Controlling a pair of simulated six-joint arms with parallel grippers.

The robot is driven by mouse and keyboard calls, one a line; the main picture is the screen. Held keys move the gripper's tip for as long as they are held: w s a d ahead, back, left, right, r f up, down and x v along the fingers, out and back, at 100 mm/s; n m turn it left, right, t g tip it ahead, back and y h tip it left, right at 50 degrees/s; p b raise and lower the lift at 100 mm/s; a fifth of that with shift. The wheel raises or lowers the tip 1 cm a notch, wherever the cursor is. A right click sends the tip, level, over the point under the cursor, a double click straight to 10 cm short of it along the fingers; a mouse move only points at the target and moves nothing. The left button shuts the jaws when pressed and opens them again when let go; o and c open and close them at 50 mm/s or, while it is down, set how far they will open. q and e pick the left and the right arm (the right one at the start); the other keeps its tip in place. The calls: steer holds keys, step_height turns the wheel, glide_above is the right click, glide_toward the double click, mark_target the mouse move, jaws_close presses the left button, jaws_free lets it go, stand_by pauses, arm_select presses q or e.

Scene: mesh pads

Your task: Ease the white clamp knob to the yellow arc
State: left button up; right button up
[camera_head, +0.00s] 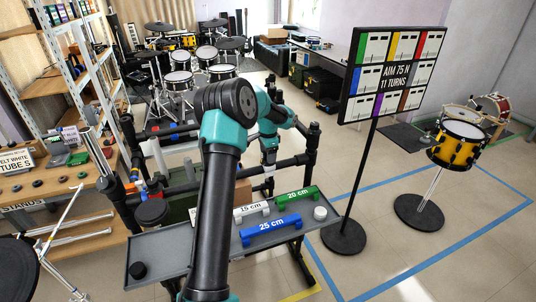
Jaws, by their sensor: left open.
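My left arm rises from the bottom and bends over, and my left gripper (268,178) points down beside the black pipe rack (308,150). It is small and partly blended with the rack; it is open. A white round knob-like piece (320,213) sits at the right end of the grey tray (150,246), apart from the gripper, to its lower right. I cannot tell whether it is the clamp knob. I cannot make out a yellow arc on the rack. My right gripper is not in view.
A sign (394,76) reading "AIM 75 N 11 TURNS" stands right.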

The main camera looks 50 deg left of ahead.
arm_select(q)
steer(key=shift+f, duration=0.1)
steer(key=shift+c, duration=0.4)
steer(key=c, duration=0.8)
steer(key=shift+c, duration=0.2)
steer(key=shift+n, duration=0.4)
steer(key=n, duration=1.2)
steer(key=o, duration=0.9)
